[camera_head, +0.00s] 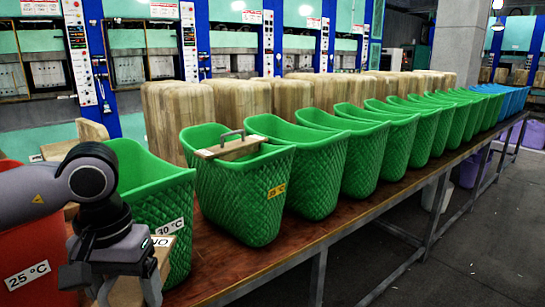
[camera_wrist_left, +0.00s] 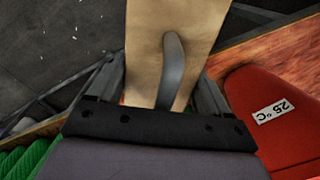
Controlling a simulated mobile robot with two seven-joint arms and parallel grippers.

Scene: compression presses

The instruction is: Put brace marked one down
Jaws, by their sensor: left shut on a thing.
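My left gripper (camera_head: 112,288) is at the lower left of the head view, in front of the nearest green basket and beside the red one. It is shut on a light wooden brace (camera_head: 158,262) by its grey handle. The letters "NO" show on the brace's pale label; the gripper hides the rest of it. In the left wrist view the brace (camera_wrist_left: 150,60) and its grey handle (camera_wrist_left: 172,70) lie between the fingers. My right gripper is not in view.
A red basket (camera_head: 40,250) marked 25 °C and a row of green baskets (camera_head: 245,195) stand on a wooden table (camera_head: 225,275). A similar handled wooden piece (camera_head: 228,147) rests on one green basket's rim. Wooden blocks (camera_head: 240,105) and presses stand behind.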

